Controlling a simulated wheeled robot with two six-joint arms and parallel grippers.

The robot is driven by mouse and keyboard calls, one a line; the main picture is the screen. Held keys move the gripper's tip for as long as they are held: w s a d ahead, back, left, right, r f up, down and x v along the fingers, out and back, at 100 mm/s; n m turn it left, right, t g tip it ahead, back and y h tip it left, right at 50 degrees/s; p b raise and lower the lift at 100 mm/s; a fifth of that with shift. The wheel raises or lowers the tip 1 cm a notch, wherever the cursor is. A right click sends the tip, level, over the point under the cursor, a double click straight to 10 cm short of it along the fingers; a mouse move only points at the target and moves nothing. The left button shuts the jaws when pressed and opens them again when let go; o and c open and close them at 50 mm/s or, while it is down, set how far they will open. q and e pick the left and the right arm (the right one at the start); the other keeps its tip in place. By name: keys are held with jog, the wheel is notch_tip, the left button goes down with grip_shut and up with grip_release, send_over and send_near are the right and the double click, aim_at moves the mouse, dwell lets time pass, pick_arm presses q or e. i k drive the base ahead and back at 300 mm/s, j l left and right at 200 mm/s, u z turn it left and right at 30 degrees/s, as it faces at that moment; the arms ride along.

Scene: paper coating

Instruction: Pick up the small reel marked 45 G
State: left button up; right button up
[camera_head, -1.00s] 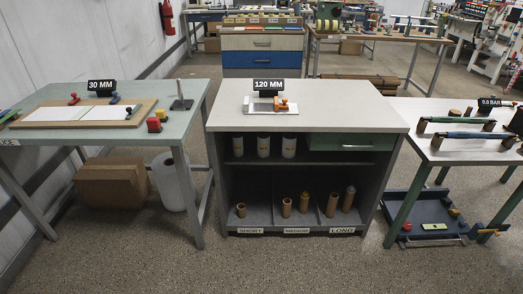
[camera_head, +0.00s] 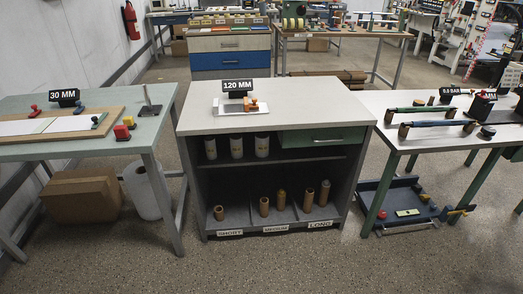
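No reel marked 45 G can be made out. A green and yellow round item like a reel (camera_head: 294,22) stands on the far wooden-topped bench (camera_head: 340,35) at the back; any marking on it is too small to read. Small items also stand on top of the blue and grey drawer cabinet (camera_head: 230,62), too far off to tell. Neither of my grippers is in view.
A grey cabinet (camera_head: 290,100) with a 120 MM sign (camera_head: 238,86) and cardboard tubes stands in front. A green table (camera_head: 130,146) is at left, a white-topped table (camera_head: 400,104) at right. A blue tray (camera_head: 376,198) lies below it. The foreground floor (camera_head: 290,265) is clear.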

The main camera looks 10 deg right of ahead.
aim_at(262, 138)
jog(key=i+l+z, duration=0.2)
jog(key=i+z, duration=0.25)
jog(key=i, duration=0.4)
jog(key=i+j+z, duration=0.1)
jog(key=i+z, duration=0.4)
jog(key=i, duration=0.4)
